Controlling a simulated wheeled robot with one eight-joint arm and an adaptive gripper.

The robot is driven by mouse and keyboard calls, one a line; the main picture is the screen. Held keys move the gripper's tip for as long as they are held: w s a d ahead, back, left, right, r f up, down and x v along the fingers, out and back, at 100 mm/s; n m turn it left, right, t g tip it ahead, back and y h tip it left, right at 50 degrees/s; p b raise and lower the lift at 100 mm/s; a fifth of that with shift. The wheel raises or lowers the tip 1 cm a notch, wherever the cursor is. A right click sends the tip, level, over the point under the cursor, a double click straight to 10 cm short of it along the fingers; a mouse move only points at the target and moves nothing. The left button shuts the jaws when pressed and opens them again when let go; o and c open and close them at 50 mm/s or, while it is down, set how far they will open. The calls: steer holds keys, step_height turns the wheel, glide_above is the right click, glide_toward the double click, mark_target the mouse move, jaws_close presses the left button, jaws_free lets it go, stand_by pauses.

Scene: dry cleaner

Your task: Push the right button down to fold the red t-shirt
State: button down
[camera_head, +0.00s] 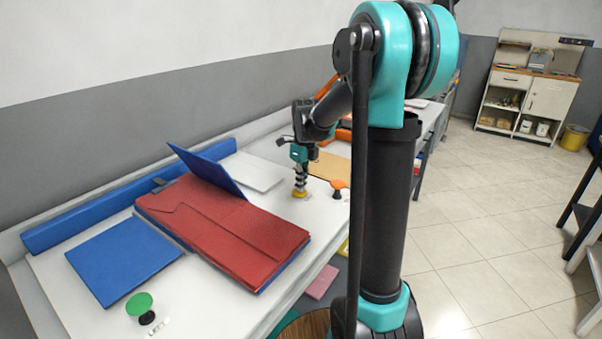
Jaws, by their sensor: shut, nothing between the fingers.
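The red t-shirt (225,230) lies flat and partly folded on the blue folding board (285,275). One blue panel (212,170) stands tilted up at the shirt's far edge. Another blue panel (125,260) lies flat to its left. The right button (339,184) has an orange top on a dark stem and appears raised. A green button (138,303) stands at the near left. My gripper (300,190) is shut and empty, pointing down just left of the orange button and apart from it. A yellowish piece shows at its lower end; I cannot tell whether it belongs to the gripper.
The white table (80,300) runs along the wall, with a blue bar (90,225) at its back. A white panel (255,172) and a tan flat item (330,165) lie behind. My arm hides part of the table's right side. Tiled floor is open to the right.

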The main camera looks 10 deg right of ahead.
steer(key=shift+s, duration=0.1)
stand_by(0.7)
step_height(320, 180, up, 12)
steer(key=shift+d, duration=0.4)
stand_by(0.4)
